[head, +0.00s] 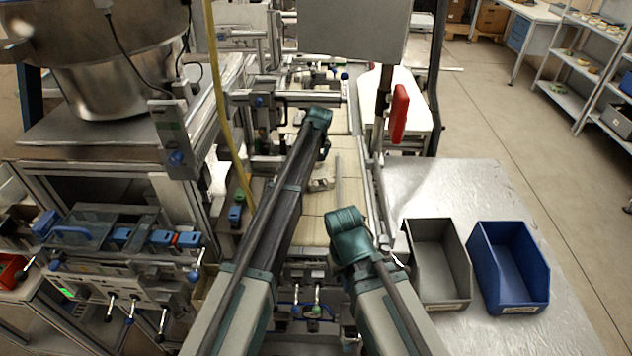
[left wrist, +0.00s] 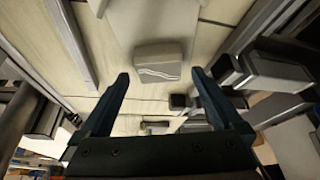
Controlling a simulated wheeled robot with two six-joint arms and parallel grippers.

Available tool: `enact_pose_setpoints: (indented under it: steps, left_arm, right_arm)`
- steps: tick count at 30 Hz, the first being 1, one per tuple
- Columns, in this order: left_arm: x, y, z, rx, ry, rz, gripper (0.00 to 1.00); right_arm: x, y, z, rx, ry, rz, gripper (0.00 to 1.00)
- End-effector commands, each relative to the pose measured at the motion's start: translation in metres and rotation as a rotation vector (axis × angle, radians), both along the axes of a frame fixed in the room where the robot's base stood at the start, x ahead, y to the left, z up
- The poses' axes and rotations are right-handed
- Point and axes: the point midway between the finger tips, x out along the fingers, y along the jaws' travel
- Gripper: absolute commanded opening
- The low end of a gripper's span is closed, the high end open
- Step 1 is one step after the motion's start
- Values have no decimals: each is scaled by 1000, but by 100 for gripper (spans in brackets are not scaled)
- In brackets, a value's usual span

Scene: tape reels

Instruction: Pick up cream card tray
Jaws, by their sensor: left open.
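The cream card tray (left wrist: 158,61) is a small pale block with wavy lines on its near face. In the left wrist view it lies on a light slatted surface, ahead of and between my left fingers. My left gripper (left wrist: 158,78) is open and empty, with one finger on each side and a gap to the tray. In the head view a small pale object (head: 320,184) on the track may be this tray; I cannot be sure. My left arm reaches far over the track there. My right arm is folded nearer, and its fingers do not show.
A grey bin (head: 436,262) and a blue bin (head: 510,268) stand on the silver table (head: 455,180) at the right. Metal rails and fixtures border the track. In the left wrist view a dark fixture (left wrist: 275,72) is close at right.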

Motion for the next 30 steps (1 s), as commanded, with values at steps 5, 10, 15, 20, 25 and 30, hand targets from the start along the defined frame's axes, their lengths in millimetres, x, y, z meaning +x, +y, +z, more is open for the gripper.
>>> enact_pose_setpoints:
  steps: [5, 10, 15, 20, 25, 30]
  left_arm:
    - [3, 1, -7, 0, 0, 0, 100]
    - [3, 1, -6, 0, 0, 0, 95]
    - [3, 1, -6, 0, 0, 0, 64]
    - [3, 1, -6, 0, 0, 0, 35]
    - [3, 1, -6, 0, 0, 0, 5]
    - [3, 1, -6, 0, 0, 0, 0]
  right_arm:
    - [0, 0, -7, 0, 0, 0, 0]
    - [0, 0, -6, 0, 0, 0, 0]
    - [0, 0, -6, 0, 0, 0, 0]
    - [0, 0, -6, 0, 0, 0, 0]
    - [0, 0, -6, 0, 0, 0, 0]
    - [0, 0, -6, 0, 0, 0, 0]
